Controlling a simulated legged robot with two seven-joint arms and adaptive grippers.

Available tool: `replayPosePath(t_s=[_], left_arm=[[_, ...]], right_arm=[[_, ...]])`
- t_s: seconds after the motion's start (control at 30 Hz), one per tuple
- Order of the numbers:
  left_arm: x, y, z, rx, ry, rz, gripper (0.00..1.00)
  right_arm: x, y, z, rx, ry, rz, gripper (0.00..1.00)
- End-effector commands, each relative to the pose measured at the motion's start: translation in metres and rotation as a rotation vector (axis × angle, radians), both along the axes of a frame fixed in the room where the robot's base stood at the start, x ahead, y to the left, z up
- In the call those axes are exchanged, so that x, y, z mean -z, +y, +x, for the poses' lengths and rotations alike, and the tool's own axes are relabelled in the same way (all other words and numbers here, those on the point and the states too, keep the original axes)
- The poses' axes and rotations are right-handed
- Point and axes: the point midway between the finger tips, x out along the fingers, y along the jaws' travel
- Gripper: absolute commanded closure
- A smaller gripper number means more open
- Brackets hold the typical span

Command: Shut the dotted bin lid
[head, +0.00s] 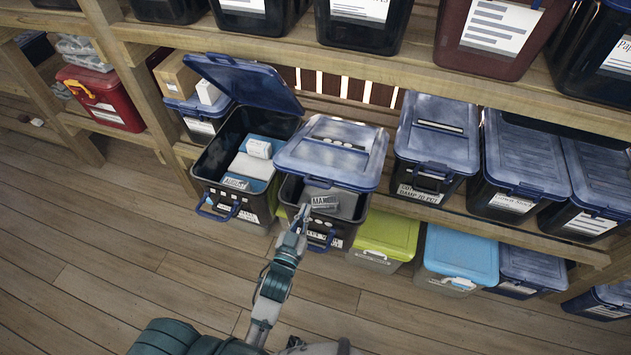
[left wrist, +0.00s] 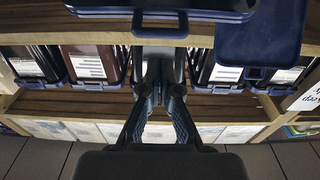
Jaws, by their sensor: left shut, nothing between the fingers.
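Two black bins with blue lids stick out from the middle shelf. My left gripper (head: 303,211) is shut and empty at the front of this second bin, below the raised lid edge. Its fingers (left wrist: 158,66) also show in the left wrist view, under a dark blue lid edge (left wrist: 165,12).
Closed bins stand to the right, the nearest a blue-lidded one (head: 437,130). Green (head: 388,237) and light blue (head: 462,255) boxes sit below. An upper shelf edge (head: 350,62) runs above the lids. The wooden floor (head: 100,260) in front is clear.

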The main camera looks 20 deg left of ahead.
Motion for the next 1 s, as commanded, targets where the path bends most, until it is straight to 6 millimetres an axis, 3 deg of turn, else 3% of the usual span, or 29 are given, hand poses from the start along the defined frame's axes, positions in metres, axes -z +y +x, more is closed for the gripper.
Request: replayPosePath(t_s=[0.03, 0.13, 0.37, 0.7, 0.8, 1.0], left_arm=[[-0.021, 0.001, -0.001, -0.003, -0.047, -0.006, 1.0], [-0.039, 0.001, -0.001, -0.005, -0.097, -0.009, 1.0], [-0.048, 0.0, 0.026, -0.005, -0.105, -0.009, 1.0], [-0.06, -0.002, 0.097, -0.005, -0.103, -0.009, 1.0], [-0.038, -0.002, 0.093, -0.006, -0.094, -0.009, 1.0], [-0.02, -0.002, 0.089, -0.005, -0.099, -0.009, 1.0]], right_arm=[[-0.003, 0.0, -0.001, 0.0, 0.001, 0.0, 0.6], [-0.004, 0.0, -0.002, 0.0, 0.001, 0.0, 0.6], [-0.011, 0.0, -0.002, 0.0, 0.0, 0.0, 0.6], [-0.027, -0.001, -0.002, 0.0, 0.0, 0.0, 0.6], [-0.026, 0.0, -0.002, 0.0, 0.0, 0.0, 0.6], [-0.026, 0.0, -0.002, 0.0, 0.0, 0.0, 0.6]])
